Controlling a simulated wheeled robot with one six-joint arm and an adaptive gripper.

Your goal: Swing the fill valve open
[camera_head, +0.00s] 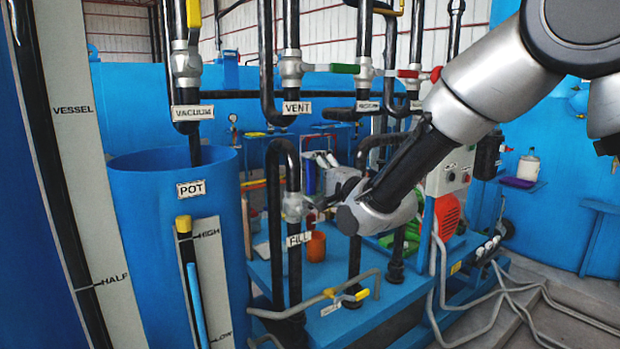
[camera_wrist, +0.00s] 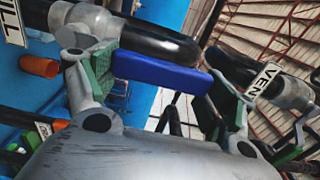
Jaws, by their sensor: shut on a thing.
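The fill valve (camera_head: 295,206) is a grey body on a black upright pipe, above a white FILL label (camera_head: 299,239). In the wrist view the valve body (camera_wrist: 88,24) is at the top left, beside the label (camera_wrist: 13,22). Its blue handle (camera_wrist: 160,72) lies between the green-padded fingers of my gripper (camera_wrist: 162,84), looking roughly in line with the black pipe behind it. My gripper (camera_head: 327,200) is shut on this handle, right of the valve in the head view. There the handle is mostly hidden by the fingers.
The vent valve (camera_head: 291,69) with a green handle and a red-handled valve (camera_head: 412,74) hang above. The blue pot (camera_head: 160,250) stands left. A yellow-handled valve (camera_head: 352,295) is below. An orange cup (camera_head: 316,246) stands behind the fill pipe.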

